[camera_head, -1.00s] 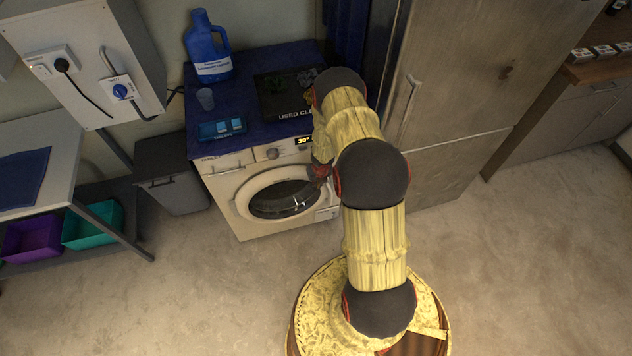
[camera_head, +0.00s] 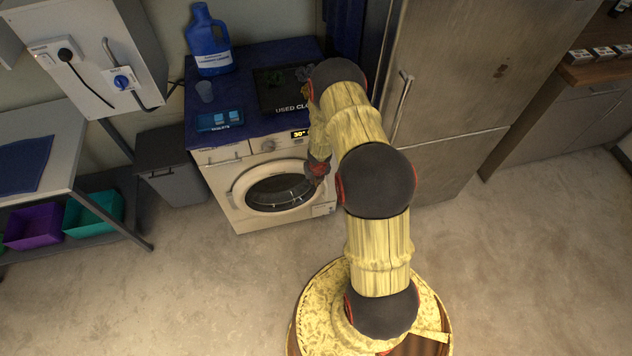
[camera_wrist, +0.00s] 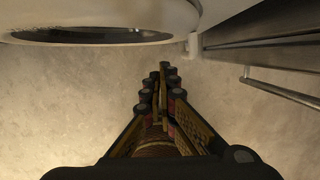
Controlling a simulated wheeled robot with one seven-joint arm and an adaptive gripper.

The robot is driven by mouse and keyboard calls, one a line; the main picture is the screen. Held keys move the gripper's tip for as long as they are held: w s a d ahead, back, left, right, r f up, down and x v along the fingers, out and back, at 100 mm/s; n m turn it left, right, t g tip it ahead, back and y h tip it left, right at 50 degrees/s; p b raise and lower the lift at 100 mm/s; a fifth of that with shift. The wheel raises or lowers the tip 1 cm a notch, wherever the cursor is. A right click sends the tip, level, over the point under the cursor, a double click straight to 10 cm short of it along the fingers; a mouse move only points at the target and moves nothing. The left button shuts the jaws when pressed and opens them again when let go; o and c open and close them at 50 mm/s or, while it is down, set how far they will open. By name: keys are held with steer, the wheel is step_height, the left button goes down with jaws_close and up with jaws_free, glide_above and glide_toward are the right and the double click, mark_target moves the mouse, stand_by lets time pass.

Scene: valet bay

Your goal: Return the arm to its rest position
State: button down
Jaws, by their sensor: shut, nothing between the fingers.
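My arm (camera_head: 376,180) rises from my base in the head view and bends toward the washing machine (camera_head: 232,160). Its end, a small dark and red part, hangs in front of the machine's round door, and the fingers are hidden there. In the wrist view my gripper (camera_wrist: 160,78) is shut and empty, its fingertips together over bare floor (camera_wrist: 70,95). The washer's door ring (camera_wrist: 175,20) shows at the top of that view, apart from the fingers.
A tall metal cabinet (camera_head: 465,70) with a bar handle stands right of the washer. Open floor lies in front.

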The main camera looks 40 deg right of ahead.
steer(key=p+v, duration=0.1)
steer(key=v, duration=0.5)
steer(key=shift+s+r+p, duration=0.2)
steer(key=shift+s+p, duration=0.05)
steer(key=shift+p, duration=0.05)
